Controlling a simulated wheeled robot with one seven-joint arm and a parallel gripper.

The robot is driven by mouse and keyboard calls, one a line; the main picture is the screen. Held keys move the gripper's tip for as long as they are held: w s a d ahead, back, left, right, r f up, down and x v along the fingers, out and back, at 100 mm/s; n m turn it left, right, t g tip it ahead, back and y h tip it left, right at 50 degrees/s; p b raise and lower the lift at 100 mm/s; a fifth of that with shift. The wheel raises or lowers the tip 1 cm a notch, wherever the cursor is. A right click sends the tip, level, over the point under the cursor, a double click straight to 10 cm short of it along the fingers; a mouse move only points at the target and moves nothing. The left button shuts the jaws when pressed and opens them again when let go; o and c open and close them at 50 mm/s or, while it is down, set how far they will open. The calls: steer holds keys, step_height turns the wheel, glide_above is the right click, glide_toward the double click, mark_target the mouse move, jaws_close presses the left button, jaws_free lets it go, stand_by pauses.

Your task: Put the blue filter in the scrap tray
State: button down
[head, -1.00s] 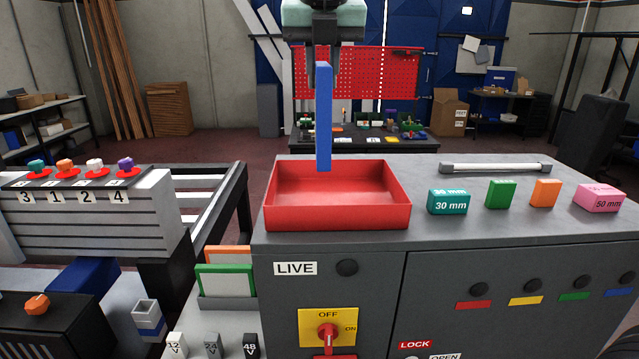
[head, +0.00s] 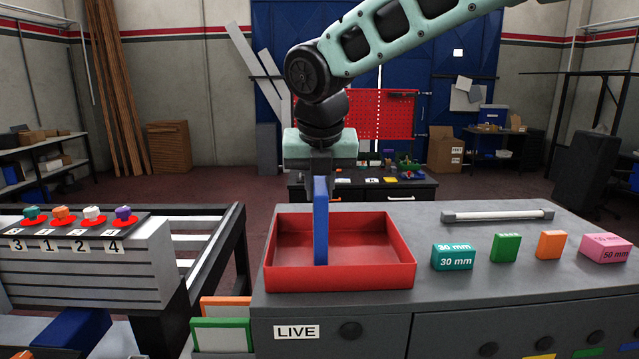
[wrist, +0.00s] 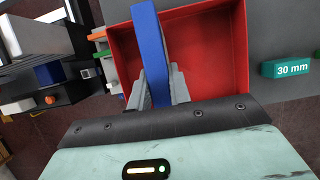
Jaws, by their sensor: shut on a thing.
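The blue filter (head: 321,222) is a thin upright slab. My gripper (head: 320,180) is shut on its upper part and holds it over the red scrap tray (head: 345,278). In the head view the filter's lower end shows inside the tray's outline, in front of the tray's back wall. I cannot tell if its lower end touches the tray floor. In the wrist view the blue filter (wrist: 152,50) stands between my two fingers (wrist: 158,85), with the red tray (wrist: 205,45) beyond it. The rest of the tray looks empty.
A teal 30 mm block (head: 453,257), a green block (head: 506,247), an orange block (head: 550,245) and a pink 50 mm block (head: 606,248) stand right of the tray. A white tube (head: 497,215) lies behind them. Numbered knobs (head: 78,214) are at the left.

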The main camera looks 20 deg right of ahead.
steer(key=shift+f, duration=0.1)
steer(key=c, duration=1.3)
jaws_free()
steer(key=b+v, duration=0.3)
steer(key=v, duration=0.9)
